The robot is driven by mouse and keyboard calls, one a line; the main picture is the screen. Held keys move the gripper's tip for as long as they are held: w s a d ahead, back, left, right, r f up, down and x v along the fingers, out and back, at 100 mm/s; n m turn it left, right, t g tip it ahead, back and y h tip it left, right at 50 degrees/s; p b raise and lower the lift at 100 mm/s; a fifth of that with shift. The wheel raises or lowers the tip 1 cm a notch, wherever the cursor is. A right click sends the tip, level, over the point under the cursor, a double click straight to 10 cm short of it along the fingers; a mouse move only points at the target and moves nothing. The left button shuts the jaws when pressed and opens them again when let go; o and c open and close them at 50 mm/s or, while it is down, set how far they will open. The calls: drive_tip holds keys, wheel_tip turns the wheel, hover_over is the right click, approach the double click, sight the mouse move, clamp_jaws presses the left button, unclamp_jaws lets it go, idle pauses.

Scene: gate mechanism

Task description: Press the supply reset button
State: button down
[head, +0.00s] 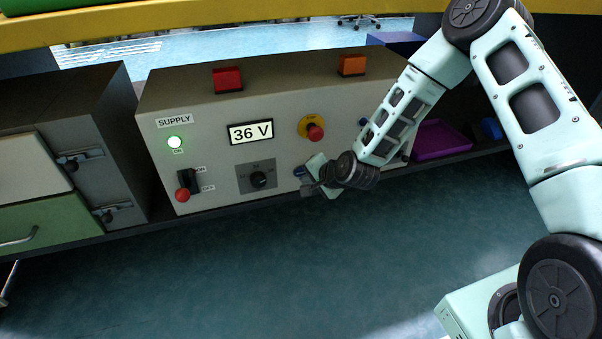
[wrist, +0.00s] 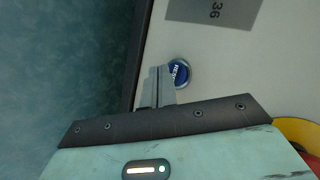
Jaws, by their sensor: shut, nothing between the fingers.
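A round blue button (head: 299,171) is low on the panel, left of my gripper (head: 314,178). In the wrist view the blue button (wrist: 181,72) has white lettering, partly hidden by my fingers (wrist: 162,78). My gripper is shut and empty, its fingertips overlapping the button's edge in that view. I cannot tell whether they touch it.
A red mushroom button (head: 315,132) on a yellow base is above my gripper. A rotary knob (head: 258,179) and a red-tipped lever switch (head: 183,194) are to the left. Drawers (head: 48,210) stand far left, a purple tray (head: 442,139) right. The floor in front is clear.

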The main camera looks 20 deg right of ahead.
drive_tip(key=shift+w, duration=0.1)
idle(0.3)
drive_tip(key=shift+w, duration=0.3)
drive_tip(key=shift+w, duration=0.45)
idle(0.6)
idle(0.3)
drive_tip(key=shift+s+p, duration=0.5)
drive_tip(key=shift+s, duration=0.35)
drive_tip(key=shift+s+p, duration=0.55)
drive_tip(key=shift+s, duration=1.95)
